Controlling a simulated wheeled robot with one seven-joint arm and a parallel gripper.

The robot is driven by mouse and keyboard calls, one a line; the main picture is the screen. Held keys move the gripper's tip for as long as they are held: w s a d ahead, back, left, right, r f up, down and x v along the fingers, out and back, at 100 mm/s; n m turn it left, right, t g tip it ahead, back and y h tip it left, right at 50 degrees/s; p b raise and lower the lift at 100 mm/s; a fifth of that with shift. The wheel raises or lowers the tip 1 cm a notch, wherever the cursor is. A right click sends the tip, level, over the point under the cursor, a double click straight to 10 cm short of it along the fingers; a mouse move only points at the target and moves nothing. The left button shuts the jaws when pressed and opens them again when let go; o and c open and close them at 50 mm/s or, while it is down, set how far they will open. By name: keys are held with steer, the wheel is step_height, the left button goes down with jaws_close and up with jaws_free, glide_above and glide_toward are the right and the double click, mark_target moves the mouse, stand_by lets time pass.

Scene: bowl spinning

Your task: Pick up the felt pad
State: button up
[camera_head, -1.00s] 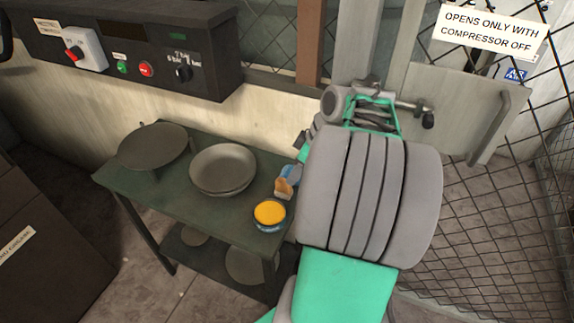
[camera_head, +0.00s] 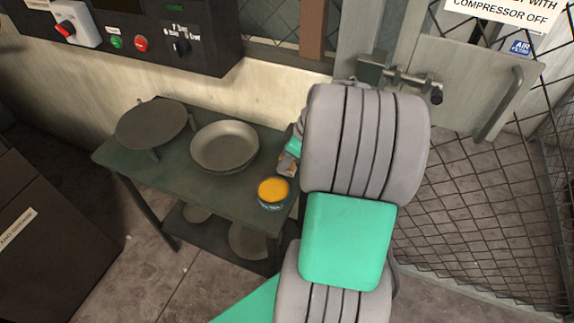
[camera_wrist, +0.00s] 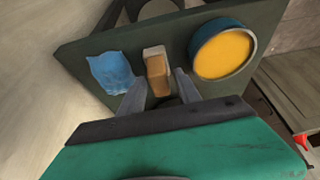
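A small tan block with a pale end, which I take to be the felt pad (camera_wrist: 158,75), lies on the dark green table (camera_wrist: 85,45). In the wrist view it sits between a blue cloth (camera_wrist: 110,73) and a round tin of yellow paste (camera_wrist: 224,52). My gripper (camera_wrist: 160,88) is open, with one finger on each side of the block's near part. I cannot tell whether the fingers touch it. In the head view the block is small and partly hidden beside my arm.
The table also holds a grey bowl (camera_head: 225,146) and a round grey plate on a stand (camera_head: 151,125). The yellow tin (camera_head: 273,192) stands near the table's right front edge. A control box (camera_head: 140,35) hangs on the wall behind. A mesh fence (camera_head: 500,190) is at right.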

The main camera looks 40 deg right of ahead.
jaws_close()
stand_by(0.5)
steer(key=shift+r, duration=0.6)
steer(key=s+a+r, duration=0.3)
steer(key=s+r, duration=0.9)
steer(key=s, duration=0.1)
steer(key=shift+s+a, duration=0.3)
steer(key=shift+s, duration=0.05)
steer(key=shift+c, duration=2)
jaws_free()
steer(key=shift+f, duration=0.1)
jaws_close()
steer(key=shift+w, duration=0.1)
